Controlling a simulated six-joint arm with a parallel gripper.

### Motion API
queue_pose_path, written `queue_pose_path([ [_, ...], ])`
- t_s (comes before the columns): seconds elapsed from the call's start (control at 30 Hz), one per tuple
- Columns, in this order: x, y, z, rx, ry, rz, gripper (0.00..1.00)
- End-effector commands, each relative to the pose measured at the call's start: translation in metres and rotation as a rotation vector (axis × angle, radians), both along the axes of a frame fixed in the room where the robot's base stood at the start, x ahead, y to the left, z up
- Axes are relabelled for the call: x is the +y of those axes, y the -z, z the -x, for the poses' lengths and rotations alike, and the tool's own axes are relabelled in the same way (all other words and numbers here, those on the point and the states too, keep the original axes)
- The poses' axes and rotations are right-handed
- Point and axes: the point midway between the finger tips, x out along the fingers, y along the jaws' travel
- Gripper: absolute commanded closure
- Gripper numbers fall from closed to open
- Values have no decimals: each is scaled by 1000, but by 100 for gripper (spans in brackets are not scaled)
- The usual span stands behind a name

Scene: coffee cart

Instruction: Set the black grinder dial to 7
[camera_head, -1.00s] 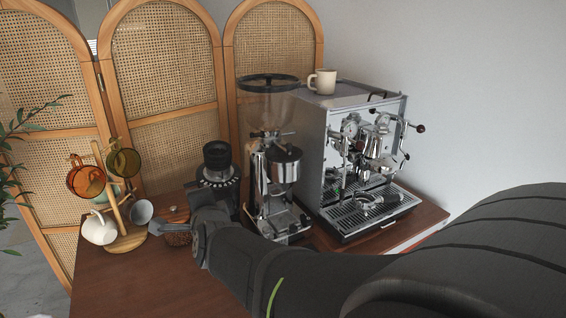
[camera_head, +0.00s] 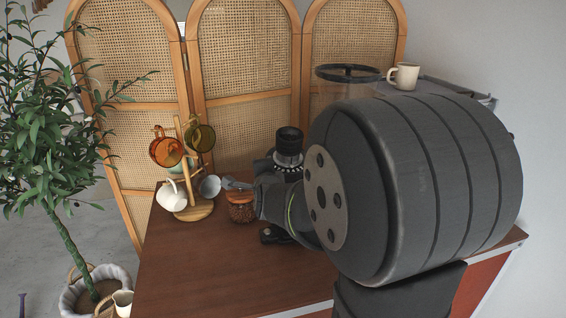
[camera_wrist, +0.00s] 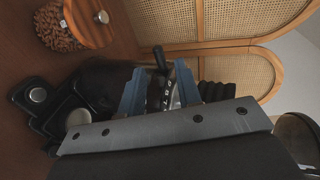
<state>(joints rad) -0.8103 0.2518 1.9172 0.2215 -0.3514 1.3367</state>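The black grinder (camera_head: 289,142) stands on the wooden counter behind my gripper. Its numbered dial ring shows in part below the hopper in the head view. My gripper (camera_head: 236,184) is in front of the grinder, with one finger sticking out left over the coffee bean jar. In the wrist view my gripper (camera_wrist: 160,88) has its two blue-grey fingers apart, with the black dial (camera_wrist: 164,93) and its white marks between or just behind them. I cannot tell whether the fingers touch it. The dial's setting is too small to read, and my wrist hides the grinder's lower body.
The jar of coffee beans (camera_head: 241,208) with a wooden lid stands close left of my gripper. A wooden mug tree (camera_head: 193,209) with several cups is further left. My arm hides most of the espresso machine and the taller grinder. The front left counter is clear.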

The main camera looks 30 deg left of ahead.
Motion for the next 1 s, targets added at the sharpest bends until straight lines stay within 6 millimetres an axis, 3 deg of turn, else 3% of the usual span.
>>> queue_pose_path([
  [0.4,34,13,-37,1,0,0,69],
  [0.8,37,15,-41,1,0,1,69],
  [0.97,37,14,-41,1,0,0,98],
  [1.0,37,14,-41,1,0,0,100],
])
